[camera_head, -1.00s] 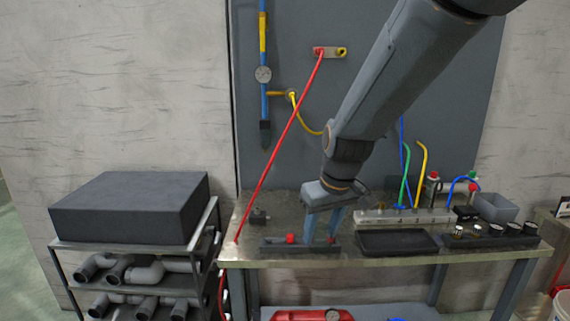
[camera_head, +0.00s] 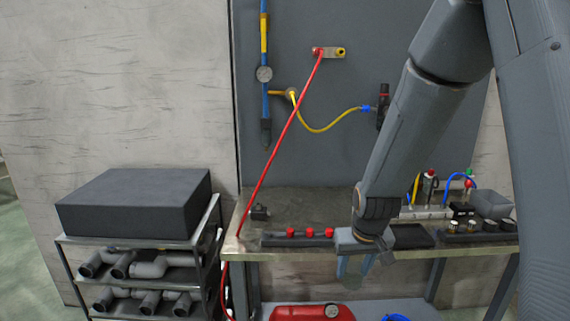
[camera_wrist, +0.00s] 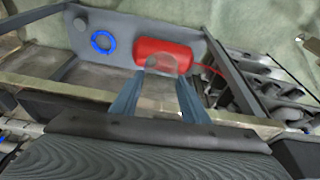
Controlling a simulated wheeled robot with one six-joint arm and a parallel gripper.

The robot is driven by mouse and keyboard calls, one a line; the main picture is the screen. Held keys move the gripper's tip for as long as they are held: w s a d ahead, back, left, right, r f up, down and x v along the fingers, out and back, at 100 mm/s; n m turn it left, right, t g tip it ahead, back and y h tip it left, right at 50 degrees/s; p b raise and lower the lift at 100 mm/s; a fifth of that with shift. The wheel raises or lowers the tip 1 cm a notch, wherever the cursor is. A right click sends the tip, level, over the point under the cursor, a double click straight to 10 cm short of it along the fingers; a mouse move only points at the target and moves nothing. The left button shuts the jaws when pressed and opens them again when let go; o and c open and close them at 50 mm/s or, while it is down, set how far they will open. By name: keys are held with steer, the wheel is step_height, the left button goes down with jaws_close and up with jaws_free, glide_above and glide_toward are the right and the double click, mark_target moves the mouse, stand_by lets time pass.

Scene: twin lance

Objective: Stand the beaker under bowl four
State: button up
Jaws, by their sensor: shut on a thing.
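My gripper (camera_head: 353,272) hangs at the bench's front edge, fingers down. In the wrist view its two fingers (camera_wrist: 160,84) are shut on a faint, see-through round thing, apparently the beaker (camera_wrist: 160,63). The beaker's outline is hard to make out, and its tilt cannot be told. Bowl four cannot be picked out.
A dark rack (camera_head: 272,240) with three red caps (camera_head: 308,233) lies left of my gripper on the bench (camera_head: 285,198). A red tank (camera_head: 300,312) is on the lower shelf. A red hose (camera_head: 282,138) slants down at the left. A pipe cart (camera_head: 150,255) stands left.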

mark_target(360, 281)
steer(key=shift+m, duration=0.4)
steer(key=f, duration=0.1)
steer(key=d+f, duration=0.2)
steer(key=f, duration=0.1)
steer(key=shift+s, duration=0.4)
step_height(360, 281, down, 10)
steer(key=s, duration=0.2)
steer(key=shift+s+f, duration=0.2)
steer(key=shift+a, duration=0.2)
